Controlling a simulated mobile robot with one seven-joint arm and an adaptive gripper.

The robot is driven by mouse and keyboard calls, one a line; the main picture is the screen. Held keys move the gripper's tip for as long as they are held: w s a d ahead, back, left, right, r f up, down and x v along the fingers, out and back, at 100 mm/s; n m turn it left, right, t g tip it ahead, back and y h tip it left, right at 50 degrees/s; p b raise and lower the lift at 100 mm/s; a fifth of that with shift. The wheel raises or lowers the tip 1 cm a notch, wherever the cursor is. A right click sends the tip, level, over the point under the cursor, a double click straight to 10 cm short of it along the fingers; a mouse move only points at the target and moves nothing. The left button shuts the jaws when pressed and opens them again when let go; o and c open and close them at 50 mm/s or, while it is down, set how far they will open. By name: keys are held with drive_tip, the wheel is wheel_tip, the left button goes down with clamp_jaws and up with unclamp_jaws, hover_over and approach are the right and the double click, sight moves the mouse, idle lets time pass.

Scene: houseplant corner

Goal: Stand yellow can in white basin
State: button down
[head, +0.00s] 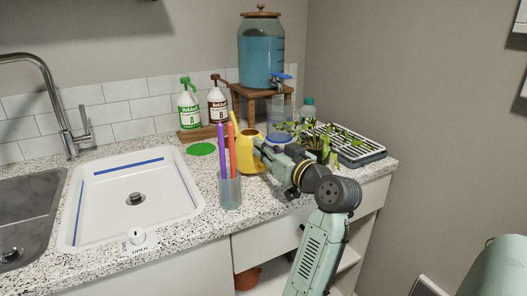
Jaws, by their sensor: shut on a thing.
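The yellow can (247,155) stands upright on or just above the speckled counter, behind and to the right of a clear cup; I cannot tell if its base touches. My gripper (264,151) reaches in from the right and is shut on the can's right side, where the fingers hide part of it. The white basin (182,195) is set in the counter to the left, with blue stripes along its back and left sides and a dark drain in its floor. The basin is empty.
A clear cup (230,193) with purple and orange sticks stands between can and basin. Behind are a green disc (202,149), two pump bottles and a blue-filled dispenser (261,55). A leafy plant (318,138) and seedling tray (352,147) are right. A faucet (65,110) rises behind left.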

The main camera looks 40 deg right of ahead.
drive_tip(key=shift+f, duration=0.7)
drive_tip(key=c, duration=1.7)
unclamp_jaws()
drive_tip(key=s+a+b, duration=0.1)
drive_tip(key=s+b, duration=0.1)
drive_tip(key=s, duration=1)
drive_tip(key=shift+a+b, duration=0.15)
drive_tip(key=shift+b, duration=0.15)
